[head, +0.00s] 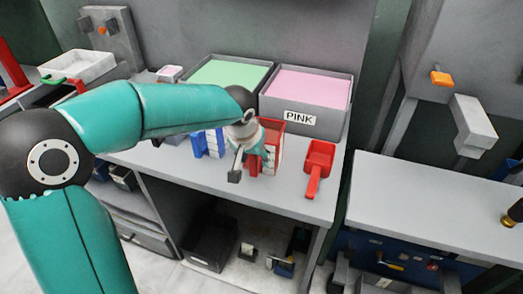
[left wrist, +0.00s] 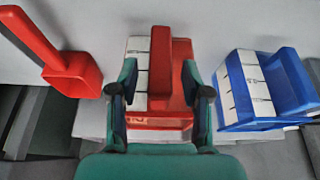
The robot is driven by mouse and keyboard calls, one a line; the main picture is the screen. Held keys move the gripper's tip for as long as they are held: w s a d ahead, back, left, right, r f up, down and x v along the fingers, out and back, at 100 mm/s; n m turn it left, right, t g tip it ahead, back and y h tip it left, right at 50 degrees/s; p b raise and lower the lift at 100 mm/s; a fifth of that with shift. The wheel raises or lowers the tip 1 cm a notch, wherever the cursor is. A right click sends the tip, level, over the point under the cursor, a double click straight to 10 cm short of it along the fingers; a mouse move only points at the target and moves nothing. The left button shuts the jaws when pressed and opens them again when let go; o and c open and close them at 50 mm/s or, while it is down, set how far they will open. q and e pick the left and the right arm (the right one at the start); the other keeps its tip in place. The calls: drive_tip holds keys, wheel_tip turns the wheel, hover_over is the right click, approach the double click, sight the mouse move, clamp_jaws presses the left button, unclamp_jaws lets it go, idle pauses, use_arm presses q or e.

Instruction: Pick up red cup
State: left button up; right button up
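The red cup (head: 273,138) stands on the grey bench in front of the pink bin. It has a red handle and a white marked scale, and it also shows in the left wrist view (left wrist: 183,75). My left gripper (head: 246,162) is at the cup and hides part of it in the head view. In the left wrist view my left gripper (left wrist: 158,82) is open, with one finger towards each side of the cup. I cannot tell whether either finger touches it. My right gripper is not in view.
A blue cup (head: 208,143) stands left of the red cup, and a red scoop (head: 319,156) lies to its right. Behind are a green-filled bin (head: 229,72) and the bin labelled PINK (head: 308,107). The bench's front right corner is clear.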

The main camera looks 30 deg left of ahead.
use_arm(q)
clamp_jaws()
